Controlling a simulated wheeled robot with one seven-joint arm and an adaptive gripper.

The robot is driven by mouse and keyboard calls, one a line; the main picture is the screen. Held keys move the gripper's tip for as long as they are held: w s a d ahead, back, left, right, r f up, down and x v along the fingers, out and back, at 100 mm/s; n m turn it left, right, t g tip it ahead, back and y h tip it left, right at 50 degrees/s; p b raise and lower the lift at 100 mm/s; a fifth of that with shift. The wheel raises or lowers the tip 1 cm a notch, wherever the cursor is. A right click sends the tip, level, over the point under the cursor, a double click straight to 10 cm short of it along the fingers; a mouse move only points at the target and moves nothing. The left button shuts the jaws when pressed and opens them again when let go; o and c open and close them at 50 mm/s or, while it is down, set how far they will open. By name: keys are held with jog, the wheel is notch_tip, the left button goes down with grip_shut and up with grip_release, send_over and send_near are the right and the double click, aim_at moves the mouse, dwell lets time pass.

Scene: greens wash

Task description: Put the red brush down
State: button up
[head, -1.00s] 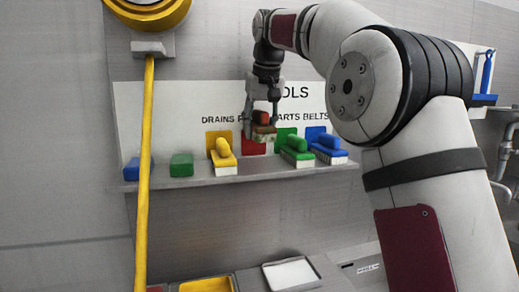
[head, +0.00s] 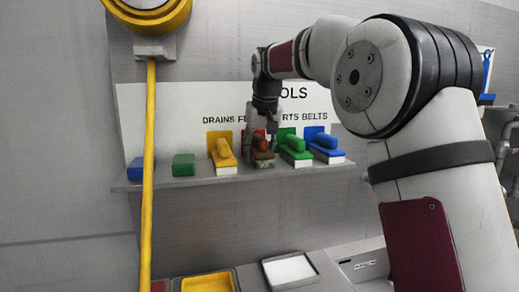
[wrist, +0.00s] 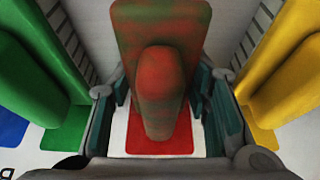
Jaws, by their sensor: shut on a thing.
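The red brush (head: 263,155), stained brownish green, is at shelf level between a yellow brush and a green brush. Its base looks level with theirs, but I cannot tell whether it touches the shelf (head: 200,180). My gripper (head: 262,142) comes down from above and is shut on its handle. In the wrist view the brush (wrist: 157,90) lies between my two fingers (wrist: 160,105). A red patch (wrist: 160,142) shows beyond the handle there. The red square on the board behind is mostly hidden by my gripper.
The yellow brush (head: 222,153) stands close on the left, the green brush (head: 294,150) close on the right, and a blue brush (head: 326,150) beyond. Blue (head: 135,168) and green (head: 183,165) blocks sit further left. A yellow pole (head: 149,200) crosses in front. Trays lie below.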

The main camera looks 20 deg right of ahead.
jog(key=shift+f, duration=0.1)
jog(key=shift+f, duration=0.35)
jog(key=o, duration=1.2)
jog(key=shift+f, duration=0.1)
jog(key=shift+c, duration=0.2)
jog(key=shift+r, duration=0.3)
jog(key=b+v, duration=0.1)
jog(key=v, duration=1.3)
jog(key=shift+w, duration=0.15)
jog(key=shift+a, duration=0.1)
